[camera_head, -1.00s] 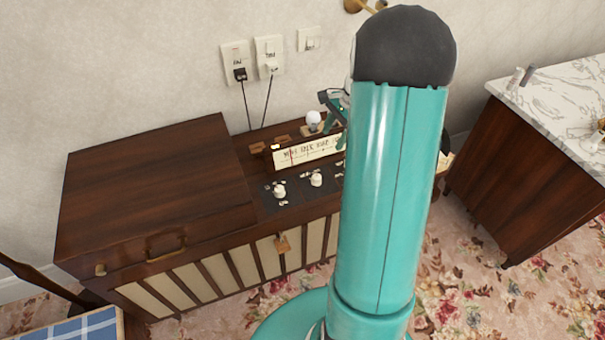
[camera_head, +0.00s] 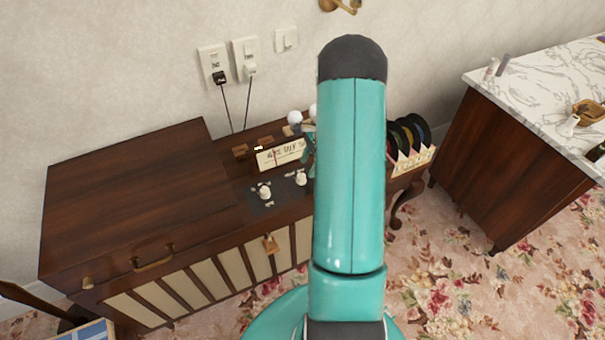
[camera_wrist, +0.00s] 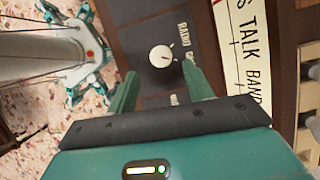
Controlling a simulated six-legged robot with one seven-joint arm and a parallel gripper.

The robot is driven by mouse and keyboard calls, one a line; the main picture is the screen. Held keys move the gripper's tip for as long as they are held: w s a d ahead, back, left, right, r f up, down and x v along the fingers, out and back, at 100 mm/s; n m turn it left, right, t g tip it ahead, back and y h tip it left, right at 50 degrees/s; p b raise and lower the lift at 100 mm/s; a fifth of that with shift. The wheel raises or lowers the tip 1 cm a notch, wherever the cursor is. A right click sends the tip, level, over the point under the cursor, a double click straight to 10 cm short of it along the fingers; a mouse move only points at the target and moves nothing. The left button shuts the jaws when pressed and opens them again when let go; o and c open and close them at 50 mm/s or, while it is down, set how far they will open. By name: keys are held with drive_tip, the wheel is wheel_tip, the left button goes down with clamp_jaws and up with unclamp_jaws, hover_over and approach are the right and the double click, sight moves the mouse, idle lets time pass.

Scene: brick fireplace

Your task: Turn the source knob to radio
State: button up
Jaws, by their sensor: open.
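A round white knob (camera_wrist: 162,56) with a small pointer mark sits on a dark panel in the wrist view, with the word RADIO printed beside it. My gripper (camera_wrist: 160,69) is open, its two green fingers spread toward the panel. The knob shows in the gap just past the fingertips; I cannot tell whether they touch it. In the head view, two white knobs (camera_head: 264,192) (camera_head: 300,178) stand on the cabinet's dark panel, their labels too small to read. There my arm hides most of my gripper and the panel's right part.
The wooden cabinet (camera_head: 140,190) has a closed lid at left. A cream dial strip (camera_head: 282,155) stands behind the knobs. Records (camera_head: 408,135) are racked at the cabinet's right end. A marble-topped cabinet (camera_head: 545,90) stands at right, with flowered carpet (camera_head: 455,235) between.

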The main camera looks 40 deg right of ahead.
sight(302, 175)
drive_tip(key=x, duration=0.5)
drive_tip(key=shift+w, duration=0.1)
drive_tip(key=shift+c, duration=0.4)
drive_tip(key=c, duration=0.9)
